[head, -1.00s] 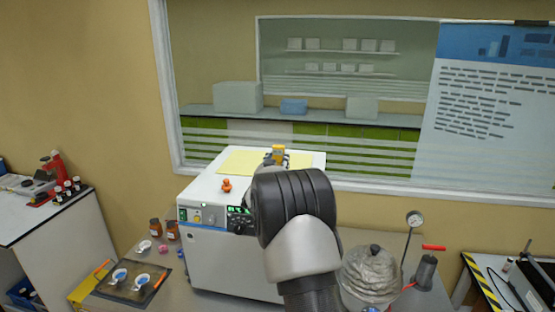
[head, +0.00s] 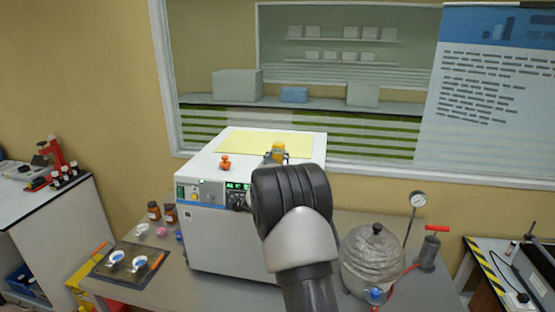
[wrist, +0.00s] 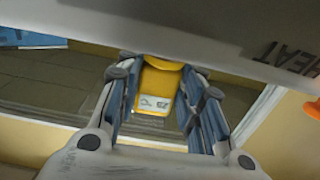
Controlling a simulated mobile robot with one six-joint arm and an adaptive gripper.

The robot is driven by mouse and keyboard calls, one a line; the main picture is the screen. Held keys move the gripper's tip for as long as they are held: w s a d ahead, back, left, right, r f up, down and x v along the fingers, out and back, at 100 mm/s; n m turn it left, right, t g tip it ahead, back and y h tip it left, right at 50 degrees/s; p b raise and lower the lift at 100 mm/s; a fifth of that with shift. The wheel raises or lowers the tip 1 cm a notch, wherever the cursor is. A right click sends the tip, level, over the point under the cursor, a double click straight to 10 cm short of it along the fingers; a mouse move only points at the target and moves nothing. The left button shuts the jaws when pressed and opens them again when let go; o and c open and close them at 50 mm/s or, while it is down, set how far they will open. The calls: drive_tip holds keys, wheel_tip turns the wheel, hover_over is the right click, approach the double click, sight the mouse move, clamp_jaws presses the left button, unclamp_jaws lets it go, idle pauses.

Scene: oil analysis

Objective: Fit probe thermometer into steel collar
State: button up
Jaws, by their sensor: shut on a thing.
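My gripper (head: 275,159) is shut on the yellow probe thermometer (head: 278,150), over the top of the white oven-like box in the head view. In the wrist view my gripper (wrist: 155,66) has its two blue-padded fingers on either side of the thermometer's yellow body (wrist: 158,85), with a small pale display facing the camera. The probe's stem is not visible. I cannot make out the steel collar in either view; my arm hides part of the box top and front.
The white box (head: 225,245) has a yellow sheet (head: 265,143) and an orange fitting (head: 225,162) on top. A rounded metal vessel (head: 372,262) and a gauge (head: 418,199) stand to the right. A dark tray (head: 120,272) and brown bottles (head: 154,210) are at left.

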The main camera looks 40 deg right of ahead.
drive_tip(key=shift+f, duration=0.15)
drive_tip(key=o, duration=1.2)
drive_tip(key=shift+c, duration=0.2)
drive_tip(key=shift+s+a, duration=0.1)
drive_tip(key=v, duration=1.1)
drive_tip(key=shift+s+a, duration=0.25)
drive_tip(key=shift+a, duration=0.1)
